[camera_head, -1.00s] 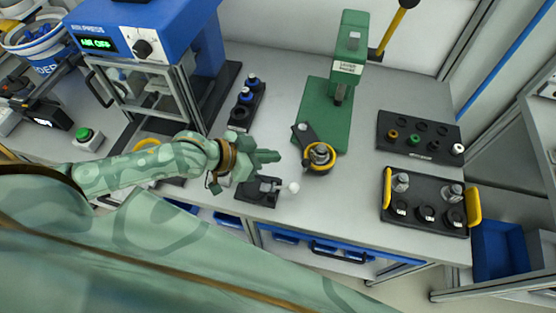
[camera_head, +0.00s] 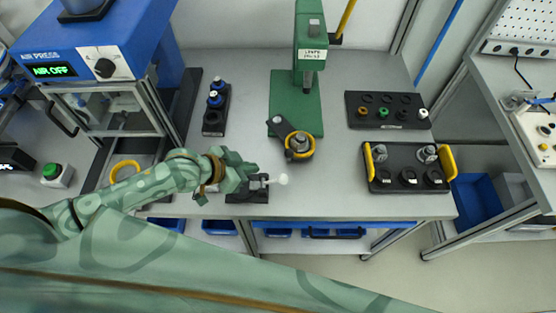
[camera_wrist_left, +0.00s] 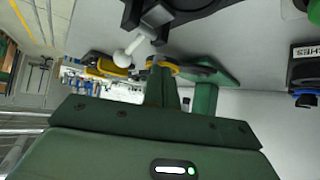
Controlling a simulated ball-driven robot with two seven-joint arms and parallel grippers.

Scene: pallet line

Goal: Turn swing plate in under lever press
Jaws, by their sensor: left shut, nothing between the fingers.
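The green lever press (camera_head: 311,58) stands at the back middle of the table, on a green base plate (camera_head: 293,100). The swing plate (camera_head: 280,128) is a dark arm pivoted at the front left of that base. Its yellow-ringed end (camera_head: 299,146), with a metal part in it, sticks out in front of the base, clear of the press ram. My left gripper (camera_head: 252,169) is shut and empty, left of and nearer than the swing plate, over a small black clamp (camera_head: 247,194) with a white ball knob (camera_head: 282,179). The left wrist view shows its green fingers (camera_wrist_left: 180,92) near the knob. My right gripper is out of view.
A yellow-handled black tray (camera_head: 408,178) and a rack of coloured parts (camera_head: 386,110) are at the right. A rack with blue-topped parts (camera_head: 215,105) and the blue air press (camera_head: 100,50) are at the left. Bare table lies between the clamp and the swing plate.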

